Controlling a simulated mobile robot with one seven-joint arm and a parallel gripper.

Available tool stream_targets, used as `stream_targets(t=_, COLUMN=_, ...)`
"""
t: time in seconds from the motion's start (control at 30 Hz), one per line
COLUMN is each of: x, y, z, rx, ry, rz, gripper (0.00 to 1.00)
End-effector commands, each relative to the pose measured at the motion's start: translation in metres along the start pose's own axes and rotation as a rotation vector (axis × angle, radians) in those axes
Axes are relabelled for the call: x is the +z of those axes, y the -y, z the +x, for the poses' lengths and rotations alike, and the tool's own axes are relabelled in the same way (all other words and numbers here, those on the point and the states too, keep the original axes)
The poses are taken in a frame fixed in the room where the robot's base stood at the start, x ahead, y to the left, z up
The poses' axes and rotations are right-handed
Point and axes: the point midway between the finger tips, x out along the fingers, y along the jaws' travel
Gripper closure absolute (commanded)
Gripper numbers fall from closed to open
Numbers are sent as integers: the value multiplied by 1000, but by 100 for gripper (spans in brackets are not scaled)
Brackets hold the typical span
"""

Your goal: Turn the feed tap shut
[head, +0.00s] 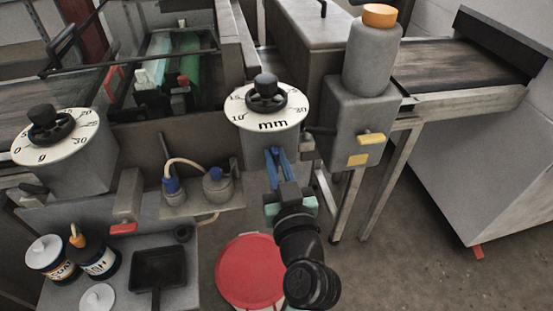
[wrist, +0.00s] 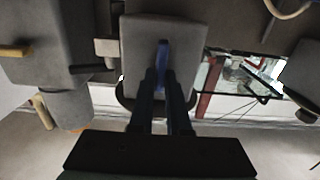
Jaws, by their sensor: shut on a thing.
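My gripper (head: 278,158) is in front of the grey housing below the mm dial (head: 268,108). In the wrist view its two dark fingers (wrist: 162,78) are closed around a narrow blue handle (wrist: 163,52) on the underside or front of that grey housing (wrist: 137,42). The fingers hide most of the blue handle in the head view. To the right, a grey box (head: 357,112) under an orange-capped bottle (head: 373,55) carries a yellow lever (head: 371,138); my gripper is apart from it. No label shows which handle is the feed tap.
A g dial (head: 55,137) stands at left, with two blue-topped fittings (head: 173,187) between the dials. Floor is clear at lower right.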

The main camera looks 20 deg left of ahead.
Motion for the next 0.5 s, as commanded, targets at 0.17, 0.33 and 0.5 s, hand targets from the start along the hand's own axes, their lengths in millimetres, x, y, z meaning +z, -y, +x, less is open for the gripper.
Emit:
stream_targets(t=0.17, x=0, y=0, z=0, rx=0, ry=0, rz=4, gripper=100)
stream_targets(t=0.33, x=0, y=-1, z=0, rx=1, ry=0, rz=39, gripper=100)
stream_targets(t=0.5, x=0, y=-2, z=0, rx=1, ry=0, rz=125, gripper=100)
